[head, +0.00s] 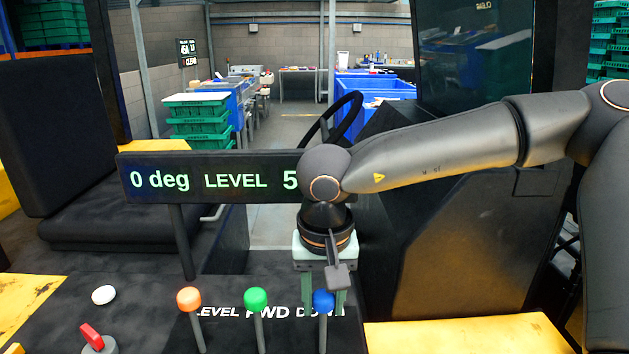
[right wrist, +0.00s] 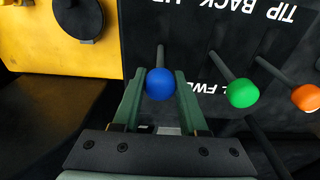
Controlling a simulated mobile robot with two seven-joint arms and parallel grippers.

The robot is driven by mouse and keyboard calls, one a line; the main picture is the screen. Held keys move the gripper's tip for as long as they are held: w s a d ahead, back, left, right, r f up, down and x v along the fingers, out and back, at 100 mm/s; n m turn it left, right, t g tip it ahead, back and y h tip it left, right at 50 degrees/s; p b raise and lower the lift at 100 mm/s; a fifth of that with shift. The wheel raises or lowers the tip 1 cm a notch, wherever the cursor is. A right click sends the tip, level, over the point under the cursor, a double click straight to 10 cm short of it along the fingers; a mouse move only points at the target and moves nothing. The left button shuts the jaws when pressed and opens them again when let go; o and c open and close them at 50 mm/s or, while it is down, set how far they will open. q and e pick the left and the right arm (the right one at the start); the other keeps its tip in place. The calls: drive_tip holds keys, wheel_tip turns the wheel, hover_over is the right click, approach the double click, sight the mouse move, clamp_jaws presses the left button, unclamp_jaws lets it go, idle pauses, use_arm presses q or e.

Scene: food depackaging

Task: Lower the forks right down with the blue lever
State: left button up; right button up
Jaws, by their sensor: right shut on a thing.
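The blue lever (head: 323,302) stands at the right end of a row of levers on the black console. My right gripper (head: 325,300) comes down on it from above. In the right wrist view the blue knob (right wrist: 160,84) sits between the two green fingers (right wrist: 160,98), which are shut on it. A display (head: 215,178) above the console reads "0 deg LEVEL 5"; my arm covers what follows. The forks do not show in either view. My left gripper is not in view.
A green lever (head: 256,300) and an orange lever (head: 189,300) stand left of the blue one. A red switch (head: 91,336) and a white knob (head: 104,295) are further left. A steering wheel (head: 346,118) and blue bins (head: 375,88) are beyond.

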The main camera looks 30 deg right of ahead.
drive_tip(key=shift+c, duration=1)
drive_tip(key=shift+w+d+f, duration=0.1)
drive_tip(key=shift+w+d, duration=0.35)
drive_tip(key=shift+w, duration=0.25)
drive_tip(key=shift+w+d+f, duration=0.1)
drive_tip(key=shift+w+d, duration=0.3)
drive_tip(key=shift+w, duration=0.3)
drive_tip(key=shift+w+d+f, duration=0.1)
drive_tip(key=shift+w+d, duration=0.35)
drive_tip(key=shift+w, duration=0.25)
drive_tip(key=shift+r, duration=0.1)
drive_tip(key=shift+s+a+r+b, duration=0.1)
drive_tip(key=shift+s+a+b, duration=0.1)
drive_tip(key=shift+s+a, duration=0.4)
drive_tip(key=shift+s+a+r+b, duration=0.15)
drive_tip(key=shift+s+a, duration=0.1)
drive_tip(key=shift+s, duration=0.6)
drive_tip(key=shift+s+a+f+b, duration=0.1)
drive_tip(key=shift+s+a+b, duration=0.1)
drive_tip(key=shift+s+a, duration=0.4)
drive_tip(key=o, duration=1)
drive_tip(key=shift+s+d, duration=0.1)
drive_tip(key=shift+d, duration=0.05)
drive_tip(key=shift+c, duration=0.2)
